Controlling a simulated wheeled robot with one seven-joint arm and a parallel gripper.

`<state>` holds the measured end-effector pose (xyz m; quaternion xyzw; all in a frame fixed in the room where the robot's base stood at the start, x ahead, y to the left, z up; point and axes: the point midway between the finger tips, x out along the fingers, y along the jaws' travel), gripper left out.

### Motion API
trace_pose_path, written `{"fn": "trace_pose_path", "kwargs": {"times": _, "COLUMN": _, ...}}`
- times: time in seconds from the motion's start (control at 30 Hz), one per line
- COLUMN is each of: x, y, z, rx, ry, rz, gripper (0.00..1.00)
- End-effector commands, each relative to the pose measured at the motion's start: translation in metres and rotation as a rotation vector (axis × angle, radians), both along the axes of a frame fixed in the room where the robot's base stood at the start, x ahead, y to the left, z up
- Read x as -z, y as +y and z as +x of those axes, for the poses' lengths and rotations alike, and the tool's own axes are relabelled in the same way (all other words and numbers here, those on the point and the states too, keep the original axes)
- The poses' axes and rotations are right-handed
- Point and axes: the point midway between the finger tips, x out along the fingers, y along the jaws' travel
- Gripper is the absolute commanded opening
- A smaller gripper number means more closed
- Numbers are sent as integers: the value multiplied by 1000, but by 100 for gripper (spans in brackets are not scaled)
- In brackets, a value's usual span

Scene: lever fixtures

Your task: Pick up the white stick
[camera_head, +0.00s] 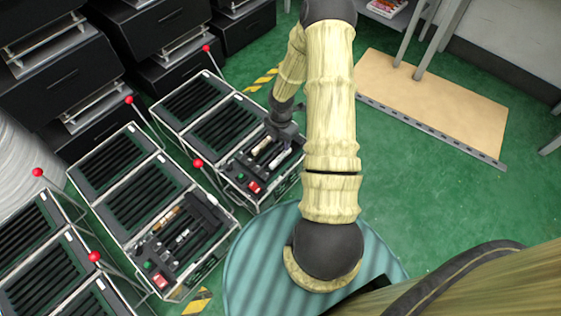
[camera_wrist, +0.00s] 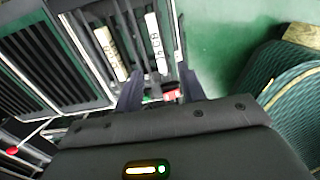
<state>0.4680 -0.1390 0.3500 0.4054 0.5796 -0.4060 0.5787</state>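In the wrist view, a white stick (camera_wrist: 157,43) with dark markings lies lengthwise in a black lever fixture. A more cream-coloured marked stick (camera_wrist: 110,52) lies to its left. Both also appear small in the head view, the cream one (camera_head: 262,146) and the white one (camera_head: 278,158). My gripper (camera_wrist: 160,88) is open and empty. Its two dark fingers point toward the fixture, with the white stick ahead of the gap between them. In the head view my gripper (camera_head: 285,128) is over the far right end of the fixture, partly hidden by my arm.
The fixture (camera_head: 228,172) has a red button (camera_head: 254,187) and green button at its front. Neighbouring fixtures with red-knobbed levers (camera_head: 198,163) stand to the left. Black drawer units (camera_head: 60,75) stand behind. Green floor is open to the right, beside a tan board (camera_head: 435,105).

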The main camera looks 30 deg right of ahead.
Motion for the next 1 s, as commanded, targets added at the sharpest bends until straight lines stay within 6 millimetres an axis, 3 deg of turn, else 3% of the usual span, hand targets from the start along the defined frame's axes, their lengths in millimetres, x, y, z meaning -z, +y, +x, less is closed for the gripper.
{"fn": "trace_pose_path", "kwargs": {"times": 0.1, "x": 26, "y": 0, "z": 1, "rx": -1, "ry": -1, "rz": 0, "gripper": 40}}
{"fn": "trace_pose_path", "kwargs": {"times": 0.4, "x": 66, "y": 0, "z": 0, "rx": 0, "ry": 0, "rz": 0, "gripper": 40}}
{"fn": "trace_pose_path", "kwargs": {"times": 0.8, "x": 68, "y": 0, "z": 1, "rx": 0, "ry": -1, "rz": 0, "gripper": 40}}
{"fn": "trace_pose_path", "kwargs": {"times": 1.0, "x": 84, "y": -1, "z": 2, "rx": 1, "ry": -1, "rz": -1, "gripper": 40}}
